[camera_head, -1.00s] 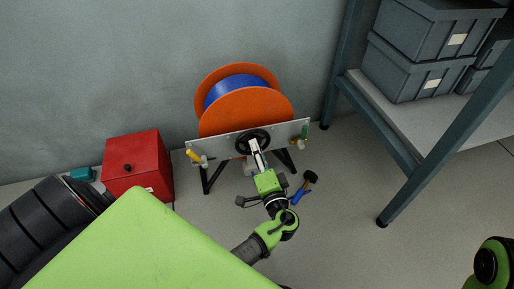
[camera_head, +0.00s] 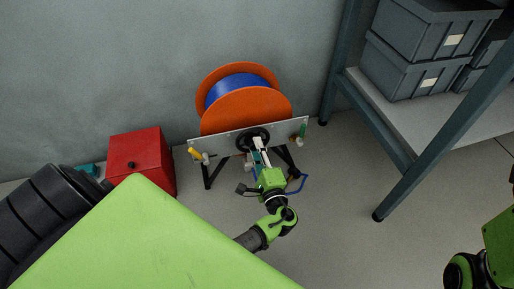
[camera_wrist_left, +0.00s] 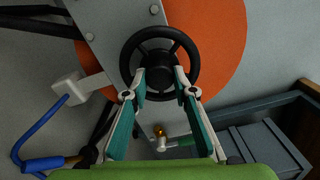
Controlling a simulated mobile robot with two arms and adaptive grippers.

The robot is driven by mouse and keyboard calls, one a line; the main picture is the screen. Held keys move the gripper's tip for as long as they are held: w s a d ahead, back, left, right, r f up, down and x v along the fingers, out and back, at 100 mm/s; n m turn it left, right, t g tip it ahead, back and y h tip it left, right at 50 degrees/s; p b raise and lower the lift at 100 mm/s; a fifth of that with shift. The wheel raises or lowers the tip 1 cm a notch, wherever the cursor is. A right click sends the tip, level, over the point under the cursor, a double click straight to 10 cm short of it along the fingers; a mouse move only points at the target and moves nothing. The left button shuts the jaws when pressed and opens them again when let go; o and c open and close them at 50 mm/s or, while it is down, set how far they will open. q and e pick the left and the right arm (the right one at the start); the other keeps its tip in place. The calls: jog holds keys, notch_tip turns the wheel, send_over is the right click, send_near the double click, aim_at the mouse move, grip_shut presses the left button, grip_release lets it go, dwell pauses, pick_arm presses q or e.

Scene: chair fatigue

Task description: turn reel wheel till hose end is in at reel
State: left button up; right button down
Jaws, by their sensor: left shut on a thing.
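The reel has orange discs (camera_head: 246,111) with blue hose (camera_head: 236,86) wound between them, behind a grey plate. Its black wheel (camera_head: 244,136) shows on the plate, and as a spoked rim in the left wrist view (camera_wrist_left: 130,50). My left gripper (camera_wrist_left: 160,78) is shut on the reel wheel near its hub. A loose blue hose (camera_head: 305,181) loops beside the gripper; in the left wrist view it runs from a white block (camera_wrist_left: 68,88) to the hose end (camera_wrist_left: 42,163) at lower left. My right gripper is out of view.
A red box (camera_head: 141,160) stands left of the reel by the wall. A yellow-handled valve (camera_head: 197,154) and a green-handled one (camera_head: 302,132) sit at the plate's ends. A metal shelf (camera_head: 408,185) with grey crates (camera_head: 416,70) stands at right. Floor between is clear.

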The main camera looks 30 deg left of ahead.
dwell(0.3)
pick_arm(q)
jog(key=o, duration=1.1)
jog(key=shift+d, duration=0.1)
jog(key=v, duration=1.2)
